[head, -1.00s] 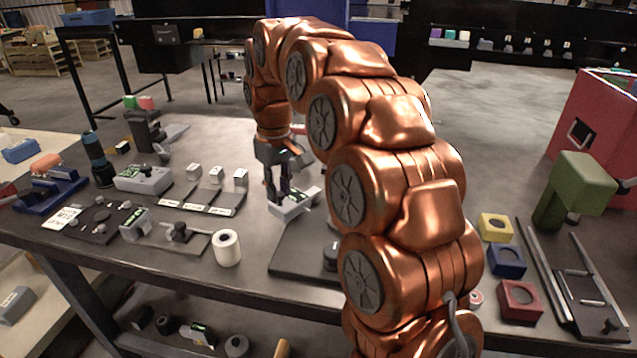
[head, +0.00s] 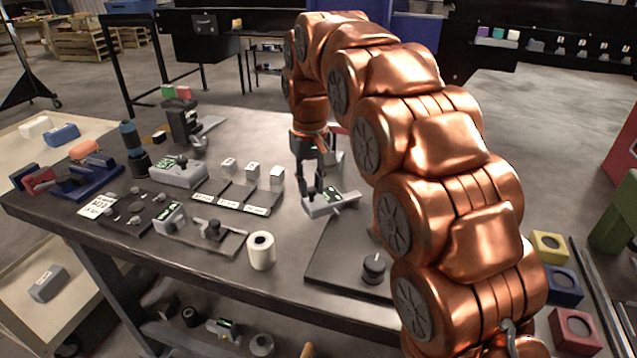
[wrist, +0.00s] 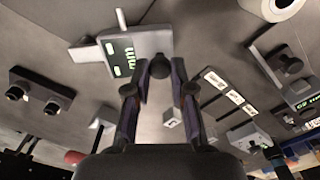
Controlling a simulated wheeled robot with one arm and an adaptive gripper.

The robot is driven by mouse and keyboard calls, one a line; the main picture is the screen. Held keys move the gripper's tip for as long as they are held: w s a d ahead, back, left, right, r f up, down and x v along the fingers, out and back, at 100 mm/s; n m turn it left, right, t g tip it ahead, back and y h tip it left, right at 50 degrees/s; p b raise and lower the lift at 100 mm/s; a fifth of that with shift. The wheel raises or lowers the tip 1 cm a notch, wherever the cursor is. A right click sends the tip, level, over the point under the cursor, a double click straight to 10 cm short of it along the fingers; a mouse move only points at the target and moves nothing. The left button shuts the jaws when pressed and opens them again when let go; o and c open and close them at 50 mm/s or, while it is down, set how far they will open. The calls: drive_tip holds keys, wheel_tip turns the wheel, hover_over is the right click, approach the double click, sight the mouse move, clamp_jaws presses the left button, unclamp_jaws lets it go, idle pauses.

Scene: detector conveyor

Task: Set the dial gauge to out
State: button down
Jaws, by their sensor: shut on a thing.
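The dial gauge (head: 328,204) is a pale grey body with a green-lit display, lying on the dark table beside a dark plate. It also shows in the wrist view (wrist: 150,42), where its display reads "mm" and a thin pale stem sticks out of one end. My gripper (head: 317,192) is directly over the gauge, fingers pointing down. In the wrist view my gripper (wrist: 160,70) has its fingertips closed around a small dark round knob (wrist: 159,65) at the gauge's edge. The fingers hide part of the knob, and the contact is hard to see in the head view.
A dark plate with a black knob (head: 374,266) lies in front of the gauge. A white roll (head: 261,250) stands to the left. Small pale blocks (head: 252,172) and a grey device with a display (head: 178,171) are further left. Coloured blocks (head: 563,284) are right of my arm.

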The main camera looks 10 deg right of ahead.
drive_tip(key=c, duration=1)
unclamp_jaws()
drive_tip(key=shift+r, duration=0.45)
wheel_tip(320, 180, up, 5)
drive_tip(key=shift+w+r, duration=0.1)
drive_tip(key=shift+r, duration=0.65)
